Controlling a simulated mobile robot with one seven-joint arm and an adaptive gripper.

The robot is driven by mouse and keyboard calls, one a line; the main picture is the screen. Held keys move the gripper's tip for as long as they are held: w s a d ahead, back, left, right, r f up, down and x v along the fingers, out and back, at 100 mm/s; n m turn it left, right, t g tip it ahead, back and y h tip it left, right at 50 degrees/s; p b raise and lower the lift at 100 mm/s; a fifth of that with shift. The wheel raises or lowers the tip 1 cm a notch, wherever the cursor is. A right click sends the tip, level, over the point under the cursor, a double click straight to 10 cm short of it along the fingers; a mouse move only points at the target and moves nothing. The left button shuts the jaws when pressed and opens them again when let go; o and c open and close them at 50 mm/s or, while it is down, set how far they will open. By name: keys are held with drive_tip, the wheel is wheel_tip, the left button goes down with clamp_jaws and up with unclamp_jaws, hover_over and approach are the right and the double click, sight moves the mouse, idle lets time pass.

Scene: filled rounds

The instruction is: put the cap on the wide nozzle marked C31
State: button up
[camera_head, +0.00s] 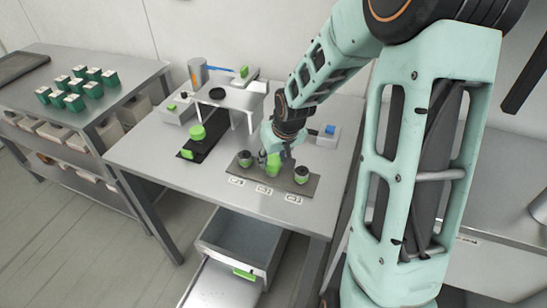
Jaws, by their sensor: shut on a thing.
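A dark strip on the table bears a row of small green pieces with white labels in front. The left piece (245,159) and the right piece (301,175) have dark tops. The labels (293,199) are too small to read, so I cannot tell which is C31. My gripper (273,160) is over the middle of the row, pointing down, shut on a green thing (273,169). I take it for the cap, but its shape is mostly hidden. I cannot tell whether it touches the middle piece under it.
Left of the row, a green round part (197,132) sits on a black rail. A drawer (240,243) is open below the table's front edge. Green boxes (74,103) stand on the left bench.

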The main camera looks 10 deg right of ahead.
drive_tip(key=shift+f, duration=0.25)
drive_tip(key=o, duration=1.5)
drive_tip(key=shift+r, duration=0.1)
drive_tip(key=shift+r+p, duration=2.8)
drive_tip(key=shift+r, duration=0.65)
